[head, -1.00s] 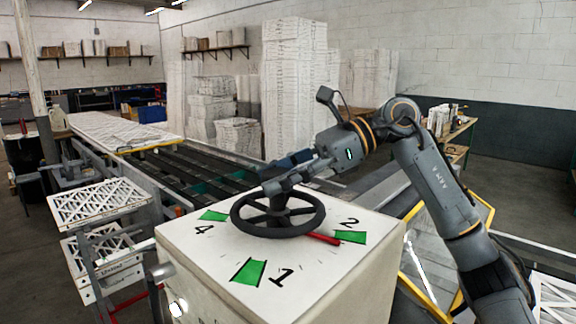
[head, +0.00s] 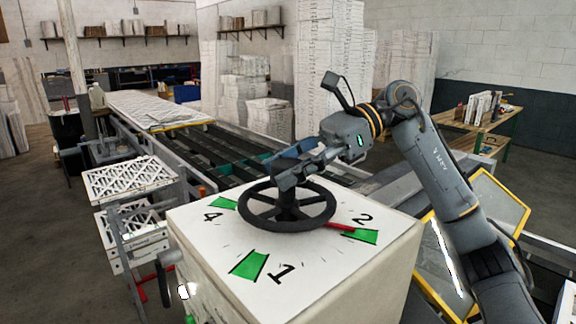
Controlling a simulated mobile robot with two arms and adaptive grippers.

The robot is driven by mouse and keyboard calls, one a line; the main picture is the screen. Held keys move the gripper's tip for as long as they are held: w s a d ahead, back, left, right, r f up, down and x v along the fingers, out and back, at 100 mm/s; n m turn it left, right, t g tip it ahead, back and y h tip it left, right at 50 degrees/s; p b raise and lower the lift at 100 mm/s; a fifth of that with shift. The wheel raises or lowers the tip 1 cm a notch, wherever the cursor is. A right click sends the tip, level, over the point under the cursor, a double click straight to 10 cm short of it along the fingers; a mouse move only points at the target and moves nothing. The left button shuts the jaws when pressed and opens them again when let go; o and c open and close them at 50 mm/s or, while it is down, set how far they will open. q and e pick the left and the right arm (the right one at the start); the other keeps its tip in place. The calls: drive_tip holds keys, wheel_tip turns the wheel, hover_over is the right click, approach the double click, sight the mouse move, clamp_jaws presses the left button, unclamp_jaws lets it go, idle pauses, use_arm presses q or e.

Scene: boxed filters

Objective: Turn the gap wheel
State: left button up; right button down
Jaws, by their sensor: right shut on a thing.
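The gap wheel (head: 289,227) is a dark, spoked handwheel lying flat on top of a white box (head: 325,266). A red pointer (head: 340,227) sticks out from under its right side, and its tip is at the green mark by the number 2 (head: 361,237). Other green marks sit by 1 (head: 250,264) and 4 (head: 222,203); any mark at the back is hidden. My right gripper (head: 288,179) comes in from the right above the wheel and is shut on its raised middle. The fingers partly hide the hub. My left gripper is out of view.
A slatted conveyor (head: 205,150) runs behind the box, with a white panel (head: 150,108) on its far end. White lattice filters (head: 130,178) lie on a rack at left.

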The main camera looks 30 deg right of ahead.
drive_tip(key=shift+f, duration=0.1)
drive_tip(key=c, duration=0.6)
unclamp_jaws()
drive_tip(key=shift+c, duration=0.2)
drive_tip(key=v, duration=1.2)
